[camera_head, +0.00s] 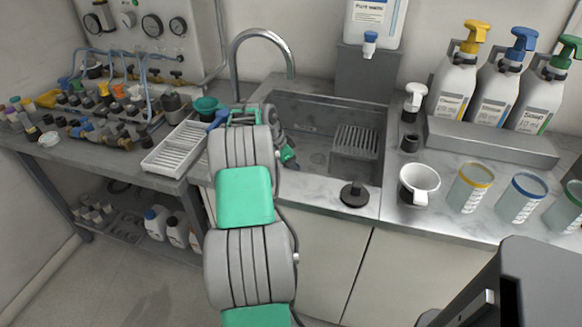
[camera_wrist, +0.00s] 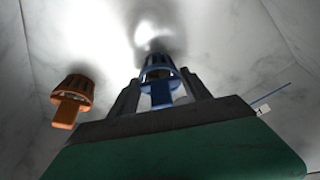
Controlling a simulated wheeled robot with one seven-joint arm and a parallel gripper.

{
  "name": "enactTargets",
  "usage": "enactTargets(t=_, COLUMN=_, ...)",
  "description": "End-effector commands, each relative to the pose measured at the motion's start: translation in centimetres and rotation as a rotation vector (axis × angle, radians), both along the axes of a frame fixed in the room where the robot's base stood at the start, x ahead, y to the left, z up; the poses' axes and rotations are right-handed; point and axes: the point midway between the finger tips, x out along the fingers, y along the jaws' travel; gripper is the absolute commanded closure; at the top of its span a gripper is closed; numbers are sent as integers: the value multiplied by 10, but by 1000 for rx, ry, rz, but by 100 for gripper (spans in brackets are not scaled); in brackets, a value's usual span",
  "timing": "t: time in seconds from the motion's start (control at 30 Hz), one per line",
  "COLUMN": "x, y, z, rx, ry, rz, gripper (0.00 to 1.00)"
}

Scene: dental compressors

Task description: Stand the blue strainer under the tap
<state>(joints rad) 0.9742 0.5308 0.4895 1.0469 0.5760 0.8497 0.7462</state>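The blue strainer (camera_wrist: 158,72) is a small slotted basket with a flat handle, between my gripper's two fingers (camera_wrist: 162,90) in the wrist view, its handle toward the palm. The fingers lie close on both sides; I cannot tell whether they press on it. In the head view a blue part (camera_head: 217,119) shows just left of my gripper's end, mostly hidden by my arm. The tap (camera_head: 262,36) is a curved metal spout, its outlet over the sink's (camera_head: 308,115) back left. An orange strainer (camera_wrist: 73,98) stands apart to the left in the wrist view.
A teal cup-like thing (camera_head: 206,105) and a white slatted rack (camera_head: 176,148) are left of the sink. A black stopper (camera_head: 354,194) lies on the front ledge. The sink holds a rack (camera_head: 357,141).

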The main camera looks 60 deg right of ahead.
Motion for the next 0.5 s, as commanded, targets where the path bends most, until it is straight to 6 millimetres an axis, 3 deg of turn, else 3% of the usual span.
enactTargets(t=0.17, x=0, y=0, z=1, rx=0, ry=0, rz=0, gripper=28)
enactTargets(t=0.37, x=0, y=0, z=1, rx=0, ry=0, rz=0, gripper=28)
enactTargets(t=0.5, x=2, y=2, z=12, rx=-2, ry=-1, rz=1, gripper=28)
